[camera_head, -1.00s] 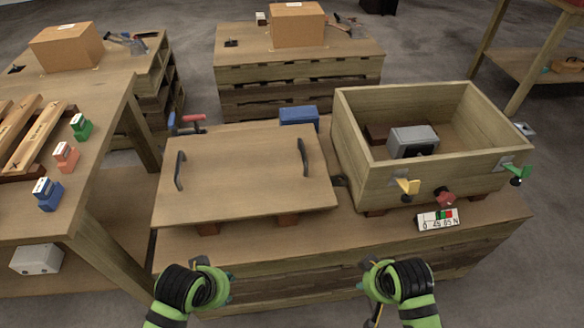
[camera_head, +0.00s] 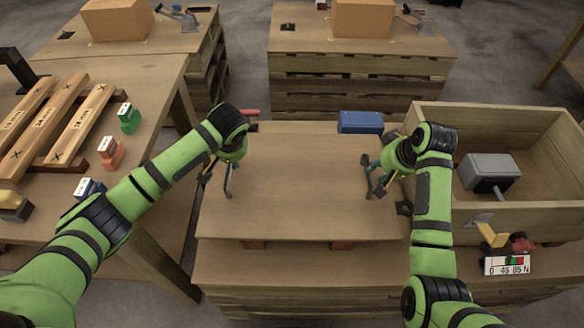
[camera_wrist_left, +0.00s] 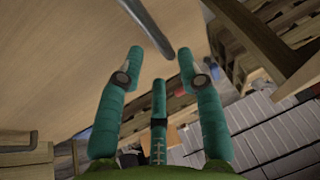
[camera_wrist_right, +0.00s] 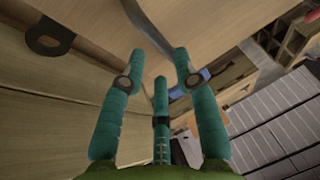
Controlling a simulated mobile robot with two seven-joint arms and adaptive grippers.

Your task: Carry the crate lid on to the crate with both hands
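The crate lid (camera_head: 305,205) is a flat wooden board with two dark bar handles, lying on supports on the pallet-like table. My left gripper (camera_head: 218,172) is at its left handle (camera_head: 228,182); the left wrist view shows the fingers (camera_wrist_left: 160,58) open, with the handle (camera_wrist_left: 150,27) just beyond the tips. My right gripper (camera_head: 378,182) is at the right handle, mostly hidden in the head view; its fingers (camera_wrist_right: 160,58) are open, with that handle (camera_wrist_right: 147,27) just beyond the tips. The open wooden crate (camera_head: 555,210) stands right of the lid, partly behind my right arm.
A grey device (camera_head: 488,172) sits in the crate. A yellow clamp (camera_head: 492,235) and a scale card (camera_head: 507,265) are at its front. A blue box (camera_head: 361,122) is behind the lid. The left table (camera_head: 150,80) holds planks and several small coloured blocks.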

